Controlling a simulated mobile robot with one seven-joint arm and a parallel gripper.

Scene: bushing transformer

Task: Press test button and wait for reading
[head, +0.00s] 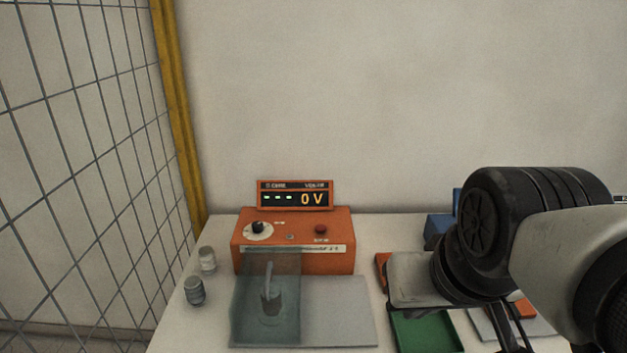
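An orange test box (295,258) stands at the back of the table. On its top are a round red button (320,229) at the right and a black knob (258,227) on a white dial at the left. The display (295,196) above the box shows green dashes and "0 V". A see-through cover (241,312) stands in front of the box, with a grey upright part (270,299) behind it. My gripper (513,338) is low at the right, well apart from the button.
Two small grey cylinders (196,291) stand at the table's left edge. A grey plate (340,312) lies beside the cover. A green tray (424,334) and a blue block (437,229) are partly behind my arm. A wire fence (85,150) with a yellow post (178,110) is at the left.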

